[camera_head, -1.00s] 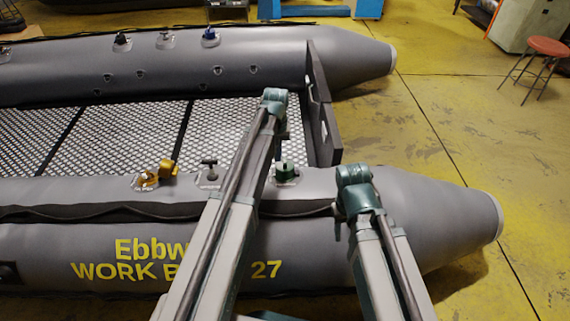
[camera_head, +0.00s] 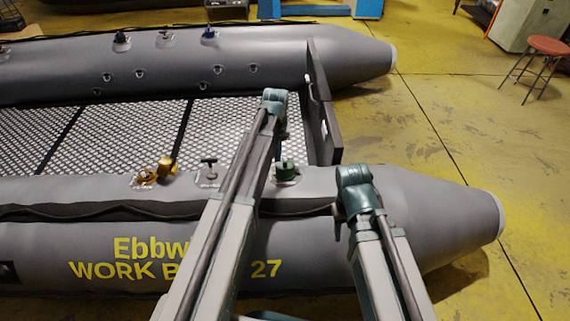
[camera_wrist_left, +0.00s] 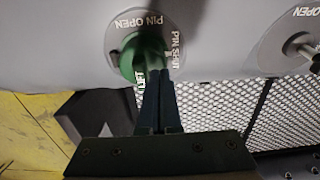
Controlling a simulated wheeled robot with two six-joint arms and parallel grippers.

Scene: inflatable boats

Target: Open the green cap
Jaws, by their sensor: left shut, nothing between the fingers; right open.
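The green cap (camera_head: 286,170) sits on the near grey tube, close to the transom, just right of my left arm. In the left wrist view the green cap (camera_wrist_left: 143,52) sits on a round grey disc (camera_wrist_left: 122,22) lettered PIN OPEN, PIN SHUT and LIFT. My left gripper (camera_wrist_left: 158,75) is shut with nothing between its fingers. Its tips overlap the lower right of the cap in the picture; I cannot tell if they touch it. The fingers hide part of the cap. My right arm shows in the head view, but its gripper is out of sight.
The far tube (camera_head: 280,55) carries several valves. A red stool (camera_head: 548,47) stands on open yellow floor at right.

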